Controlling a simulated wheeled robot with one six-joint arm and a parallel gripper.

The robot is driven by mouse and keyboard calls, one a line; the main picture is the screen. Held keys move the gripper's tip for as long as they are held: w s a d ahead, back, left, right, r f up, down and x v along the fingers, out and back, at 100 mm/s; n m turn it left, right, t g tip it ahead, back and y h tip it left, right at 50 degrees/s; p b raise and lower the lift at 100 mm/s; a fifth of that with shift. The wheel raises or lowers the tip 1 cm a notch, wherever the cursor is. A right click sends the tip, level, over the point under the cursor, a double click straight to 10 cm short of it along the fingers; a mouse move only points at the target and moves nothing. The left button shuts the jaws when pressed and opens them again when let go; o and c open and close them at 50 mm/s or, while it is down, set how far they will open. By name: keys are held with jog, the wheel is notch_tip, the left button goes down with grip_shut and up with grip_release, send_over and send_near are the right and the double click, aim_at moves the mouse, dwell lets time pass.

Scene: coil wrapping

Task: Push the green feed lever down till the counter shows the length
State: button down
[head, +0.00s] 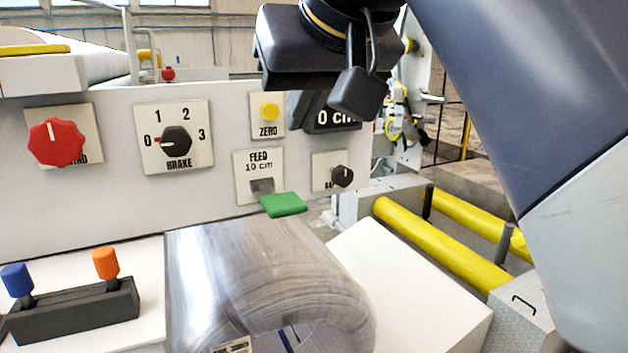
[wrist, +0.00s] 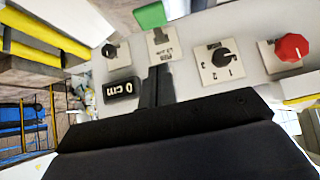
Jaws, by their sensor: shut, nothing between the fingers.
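The green feed lever (head: 283,204) sticks out from the grey panel below the plate marked FEED 10 cm (head: 258,162). In the wrist view the lever (wrist: 150,15) is at the top edge, with the picture turned over. The counter (head: 335,119) reads 0 cm, its left part hidden by my gripper in the head view; it reads the same in the wrist view (wrist: 122,88). My gripper (head: 357,100) is shut and empty, above and apart from the lever. Its fingers (wrist: 158,72) point toward the feed plate in the wrist view.
The panel also carries a yellow ZERO button (head: 269,111), a BRAKE knob (head: 176,140) at 0, a red knob (head: 56,142) and a small black knob (head: 342,177). A film-wrapped coil (head: 270,280) lies below the lever. Yellow rollers (head: 440,245) are at right.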

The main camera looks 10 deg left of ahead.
jog(key=shift+w, duration=0.15)
send_over(277, 198)
jog(key=s+d, duration=0.2)
jog(key=f, duration=0.7)
jog(key=shift+a+f+b, duration=0.25)
jog(key=shift+b, duration=0.15)
jog(key=shift+s+f, duration=0.15)
jog(key=shift+f, duration=0.8)
jog(key=shift+d+f, duration=0.1)
jog(key=shift+f, duration=0.75)
